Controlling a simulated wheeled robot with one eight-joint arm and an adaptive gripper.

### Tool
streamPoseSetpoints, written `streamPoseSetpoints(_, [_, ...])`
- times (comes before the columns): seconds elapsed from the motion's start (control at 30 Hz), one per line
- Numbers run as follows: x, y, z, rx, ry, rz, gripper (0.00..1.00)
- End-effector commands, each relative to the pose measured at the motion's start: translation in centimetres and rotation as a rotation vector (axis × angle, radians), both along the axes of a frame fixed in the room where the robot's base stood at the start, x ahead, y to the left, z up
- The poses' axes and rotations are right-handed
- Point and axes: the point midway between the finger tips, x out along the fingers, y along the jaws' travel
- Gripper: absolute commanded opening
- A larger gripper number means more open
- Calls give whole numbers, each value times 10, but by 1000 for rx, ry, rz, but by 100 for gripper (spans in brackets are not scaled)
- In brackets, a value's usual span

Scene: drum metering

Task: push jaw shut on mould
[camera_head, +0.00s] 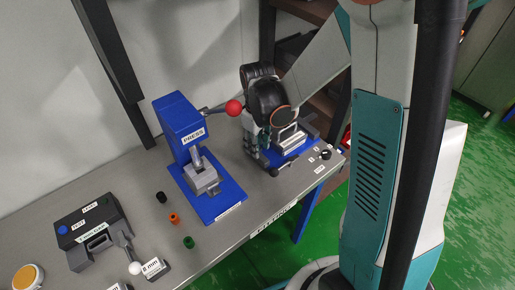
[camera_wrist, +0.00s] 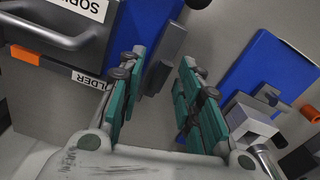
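My gripper (camera_head: 264,145) is low over the right end of the bench in the head view and hides part of the fixture under it. In the wrist view my gripper (camera_wrist: 161,60) has its two green-padded fingers spread apart. A grey block (camera_wrist: 168,58) shows in the gap between them, beside a blue plate (camera_wrist: 148,20); I cannot tell whether a finger touches it. In the head view a blue-based fixture (camera_head: 292,147) with a grey handle-like part stands right of my gripper. I cannot tell for sure which part is the jaw or the mould.
The blue press (camera_head: 183,126), with a red-ball lever (camera_head: 234,107), stands close left of my gripper. Black, orange (camera_head: 174,218) and green (camera_head: 188,242) small pieces lie beside its base. A dark device (camera_head: 92,232) is farther left. A grey handle (camera_wrist: 62,38) is at left in the wrist view.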

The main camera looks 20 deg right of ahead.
Motion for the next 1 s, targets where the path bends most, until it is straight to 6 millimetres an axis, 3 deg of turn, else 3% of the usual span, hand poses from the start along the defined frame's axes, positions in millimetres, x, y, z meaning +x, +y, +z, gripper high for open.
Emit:
streamPoseSetpoints(0.13, [0, 0, -10, 0, 0, 0, 32])
streamPoseSetpoints(0.43, [0, 0, -11, 0, 0, 0, 32])
streamPoseSetpoints(0.6, [0, 0, -11, 0, 0, 0, 0])
streamPoseSetpoints(0.83, [1, -3, -11, 0, 0, -1, 0])
streamPoseSetpoints(1.0, [7, -22, -11, -1, 0, -3, 0])
